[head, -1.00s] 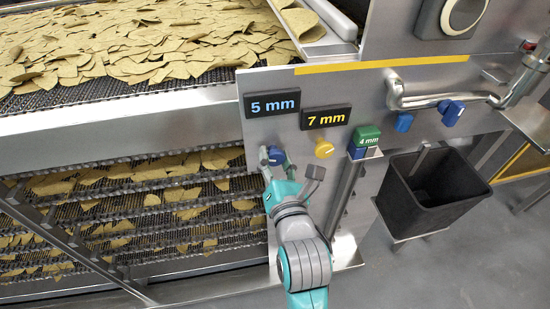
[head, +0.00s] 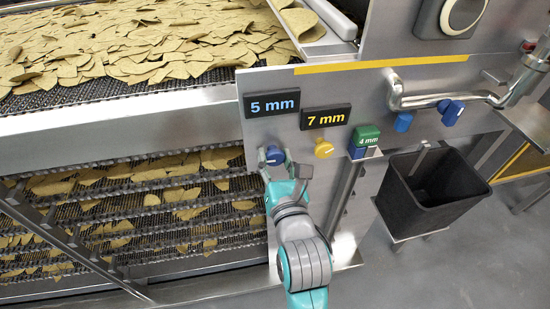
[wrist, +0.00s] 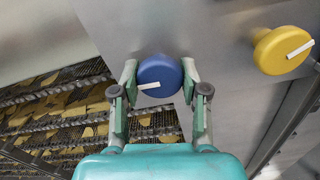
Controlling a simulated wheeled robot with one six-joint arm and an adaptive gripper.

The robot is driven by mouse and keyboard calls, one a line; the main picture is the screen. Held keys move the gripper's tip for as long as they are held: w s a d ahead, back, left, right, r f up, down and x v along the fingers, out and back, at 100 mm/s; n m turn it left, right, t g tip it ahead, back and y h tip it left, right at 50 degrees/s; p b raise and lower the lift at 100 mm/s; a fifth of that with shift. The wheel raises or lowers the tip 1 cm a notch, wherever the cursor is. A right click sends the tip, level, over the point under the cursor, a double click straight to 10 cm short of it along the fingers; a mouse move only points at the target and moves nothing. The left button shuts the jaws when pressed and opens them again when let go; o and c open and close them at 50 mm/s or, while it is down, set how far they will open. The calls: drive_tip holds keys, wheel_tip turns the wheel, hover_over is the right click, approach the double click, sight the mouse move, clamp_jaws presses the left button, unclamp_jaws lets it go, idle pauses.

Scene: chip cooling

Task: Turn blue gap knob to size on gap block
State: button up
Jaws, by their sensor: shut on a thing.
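The blue gap knob (head: 275,155) is on the steel panel below the black display reading "5 mm" (head: 272,104). In the wrist view the blue knob (wrist: 160,75) shows a white pointer line aimed left and slightly down. My gripper (head: 273,164) is at the knob, and in the wrist view its two fingers (wrist: 160,80) stand on the knob's left and right sides, shut on it. The gap block (head: 365,136) is green with "4 mm" on it, with blue and dark parts below, on a small holder right of the yellow knob (head: 323,149).
A display reading "7 mm" (head: 326,117) is above the yellow knob. A black bin (head: 435,188) stands at the right. Conveyor belts with chips (head: 120,45) fill the left. Another blue knob (head: 403,122) and a blue valve handle (head: 452,112) are further right.

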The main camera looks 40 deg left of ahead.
drive_tip(key=o, duration=1.2)
drive_tip(key=shift+c, duration=0.2)
drive_tip(key=v, duration=0.7)
drive_tip(key=shift+s+d, duration=0.15)
drive_tip(key=shift+s, duration=0.05)
